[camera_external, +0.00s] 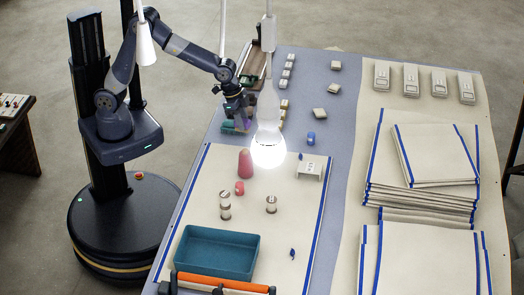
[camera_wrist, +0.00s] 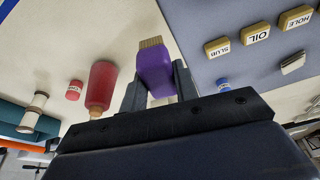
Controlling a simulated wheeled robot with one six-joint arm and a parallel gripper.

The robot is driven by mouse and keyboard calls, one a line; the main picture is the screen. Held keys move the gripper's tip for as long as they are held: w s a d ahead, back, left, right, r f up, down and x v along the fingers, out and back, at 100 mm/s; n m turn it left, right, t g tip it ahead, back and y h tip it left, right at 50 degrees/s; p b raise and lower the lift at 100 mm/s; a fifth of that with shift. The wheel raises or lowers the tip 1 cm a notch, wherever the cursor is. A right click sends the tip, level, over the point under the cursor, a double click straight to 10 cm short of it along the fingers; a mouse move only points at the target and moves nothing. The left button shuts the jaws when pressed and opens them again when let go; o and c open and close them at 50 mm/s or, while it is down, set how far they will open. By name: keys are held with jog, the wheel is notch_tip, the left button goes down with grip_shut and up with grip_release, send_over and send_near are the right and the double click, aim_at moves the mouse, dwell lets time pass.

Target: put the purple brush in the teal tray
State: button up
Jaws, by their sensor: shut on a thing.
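My gripper (camera_wrist: 158,82) is shut on the purple brush (camera_wrist: 155,66), with a finger on each side of its purple body and the tan bristles showing beyond the fingertips. In the external view my gripper (camera_external: 236,110) is over the far left part of the table, and the brush is hard to make out there. The teal tray (camera_external: 216,253) lies on the cream cloth near the front left, well apart from my gripper. Part of the tray (camera_wrist: 14,118) shows at the left edge of the wrist view.
A red-pink cone (camera_external: 245,163), a small red piece (camera_external: 239,188) and spools (camera_external: 225,207) stand between my gripper and the tray. An orange bar (camera_external: 222,284) runs in front of the tray. Folded cloths (camera_external: 420,190) are stacked at right. A bright lamp (camera_external: 268,150) hangs mid-picture.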

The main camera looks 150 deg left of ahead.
jog(key=shift+r, duration=1.2)
notch_tip(320, 180, up, 5)
jog(key=w+d+r+p, duration=0.1)
jog(key=w+d+p, duration=0.15)
jog(key=w, duration=0.85)
jog(key=m+p, duration=0.3)
jog(key=p, duration=0.1)
send_over(205, 252)
jog(key=s, duration=0.1)
jog(key=f, duration=0.1)
jog(key=shift+n+h, duration=0.3)
jog(key=shift+h, duration=0.1)
jog(key=f, duration=1.5)
jog(key=shift+s+d+f, duration=0.1)
jog(key=shift+d+f, duration=0.15)
jog(key=shift+f, duration=0.1)
jog(key=o, duration=1.1)
jog(key=shift+c, duration=0.2)
